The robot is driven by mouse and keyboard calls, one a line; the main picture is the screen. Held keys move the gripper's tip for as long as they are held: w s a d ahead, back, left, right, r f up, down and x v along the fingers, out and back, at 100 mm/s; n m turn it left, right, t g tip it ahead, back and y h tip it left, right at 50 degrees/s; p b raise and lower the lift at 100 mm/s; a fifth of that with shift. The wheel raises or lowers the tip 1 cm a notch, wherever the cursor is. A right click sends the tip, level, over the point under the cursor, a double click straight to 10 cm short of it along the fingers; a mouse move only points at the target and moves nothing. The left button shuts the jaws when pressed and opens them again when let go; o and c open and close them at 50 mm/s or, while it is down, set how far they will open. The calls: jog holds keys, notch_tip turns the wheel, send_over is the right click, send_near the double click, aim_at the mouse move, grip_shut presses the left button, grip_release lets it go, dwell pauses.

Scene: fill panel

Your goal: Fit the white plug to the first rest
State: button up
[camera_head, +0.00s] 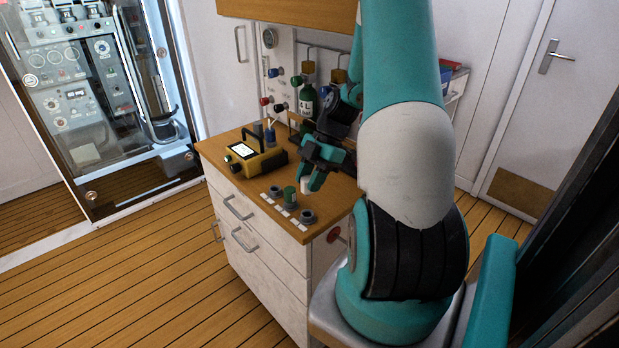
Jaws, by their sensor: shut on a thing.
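My gripper (308,177) has teal fingers and hangs above the right part of the wooden counter. It is shut on the white plug (306,185), a small pale piece showing between and below the fingertips. A row of small dark rests stands near the counter's front edge, with white labels in front. The left rest (275,190) and the right rest (307,216) look empty. I cannot read which rest is the first.
A yellow device (257,161) with a lit screen sits on the counter (222,142) at the left. A dark green bottle (308,99) and several coloured valve knobs are at the back wall. My arm covers the counter's right side.

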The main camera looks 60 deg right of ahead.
jog(key=b, duration=0.3)
send_over(303, 216)
jog(key=d, duration=0.2)
jog(key=shift+s+d+f, duration=0.1)
jog(key=shift+s+f, duration=0.05)
jog(key=shift+f, duration=1)
jog(key=shift+s+f, duration=0.1)
jog(key=shift+f, duration=1)
jog(key=shift+f+b, duration=1.4)
jog(key=shift+b, duration=0.05)
jog(key=o, duration=1)
jog(key=v, duration=1.2)
